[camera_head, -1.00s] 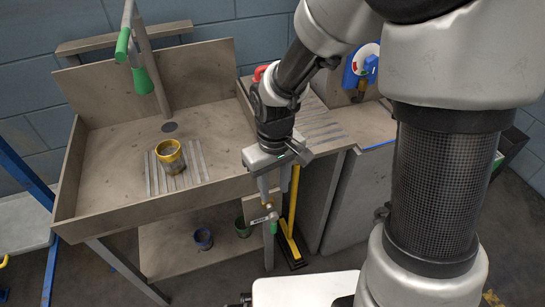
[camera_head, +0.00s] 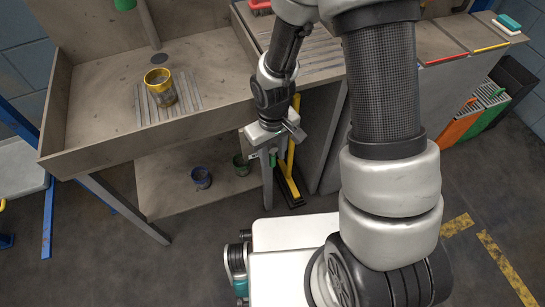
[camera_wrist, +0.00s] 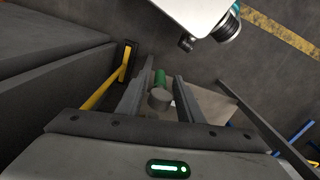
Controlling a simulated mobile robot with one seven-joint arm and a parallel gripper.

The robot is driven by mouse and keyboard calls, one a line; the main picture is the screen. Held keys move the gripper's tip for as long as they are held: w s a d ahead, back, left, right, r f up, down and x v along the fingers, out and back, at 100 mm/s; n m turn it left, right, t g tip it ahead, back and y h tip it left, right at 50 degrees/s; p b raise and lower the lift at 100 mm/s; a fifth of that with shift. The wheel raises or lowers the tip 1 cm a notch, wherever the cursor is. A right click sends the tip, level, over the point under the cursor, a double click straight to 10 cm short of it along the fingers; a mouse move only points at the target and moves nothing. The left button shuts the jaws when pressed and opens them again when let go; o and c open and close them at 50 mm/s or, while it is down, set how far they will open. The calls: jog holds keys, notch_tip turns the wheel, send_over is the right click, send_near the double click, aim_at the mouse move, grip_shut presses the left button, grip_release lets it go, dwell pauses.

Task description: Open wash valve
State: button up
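The wash valve, with a green handle (camera_head: 272,159), sits at the front of the sink bench, by its front right leg. In the head view my gripper (camera_head: 267,151) is down at the valve and covers most of it. In the wrist view the green handle (camera_wrist: 160,77) and a grey round valve part (camera_wrist: 159,98) show between the two fingers. My gripper (camera_wrist: 163,76) is open, with one finger on each side and gaps visible beside the valve. Whether a finger touches it, I cannot tell.
The sink bench (camera_head: 105,97) holds a yellow-rimmed cup (camera_head: 161,87). A yellow upright (camera_head: 291,150) with a black base is close right of my gripper.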

jog(key=shift+f, duration=0.25)
grip_shut()
